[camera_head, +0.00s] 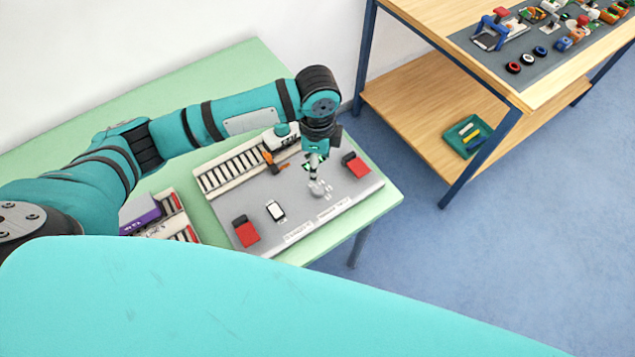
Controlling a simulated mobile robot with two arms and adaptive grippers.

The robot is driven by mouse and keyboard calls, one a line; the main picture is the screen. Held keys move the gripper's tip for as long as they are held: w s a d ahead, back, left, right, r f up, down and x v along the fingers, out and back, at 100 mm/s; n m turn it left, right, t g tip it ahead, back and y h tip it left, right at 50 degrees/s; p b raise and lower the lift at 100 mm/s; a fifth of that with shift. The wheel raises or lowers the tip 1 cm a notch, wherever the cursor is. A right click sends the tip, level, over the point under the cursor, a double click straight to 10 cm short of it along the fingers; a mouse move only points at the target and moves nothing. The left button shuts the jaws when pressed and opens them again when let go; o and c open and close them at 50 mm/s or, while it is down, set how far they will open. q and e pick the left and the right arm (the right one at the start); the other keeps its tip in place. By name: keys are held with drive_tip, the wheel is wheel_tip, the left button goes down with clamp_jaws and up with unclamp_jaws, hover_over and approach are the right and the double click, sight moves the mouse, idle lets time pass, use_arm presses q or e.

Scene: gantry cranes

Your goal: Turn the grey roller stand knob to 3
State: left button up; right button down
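A grey panel (265,188) lies on the green table, with a row of rollers (236,167) along its back left edge. A small grey knob (320,189) stands on the panel towards its right part. My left gripper (315,181) points down right at the knob, its tips at or just above it. I cannot tell whether the fingers touch the knob or how far apart they are. The knob's pointer and any numbers around it are too small to read. My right gripper is not in view.
A purple box (139,212) is at left. A wooden workbench (420,110) stands at right.

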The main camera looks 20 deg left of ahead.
use_arm(q)
hover_over(317, 189)
wheel_tip(317, 189, down, 4)
drive_tip(key=shift+s+f, duration=0.1)
drive_tip(key=shift+f, duration=0.05)
wheel_tip(317, 189, down, 8)
drive_tip(key=shift+d+r+p, duration=0.1)
drive_tip(key=shift+r+p, duration=0.15)
drive_tip(key=shift+p, duration=0.4)
drive_tip(key=shift+f, duration=0.7)
drive_tip(key=shift+c, duration=0.7)
clamp_jaws()
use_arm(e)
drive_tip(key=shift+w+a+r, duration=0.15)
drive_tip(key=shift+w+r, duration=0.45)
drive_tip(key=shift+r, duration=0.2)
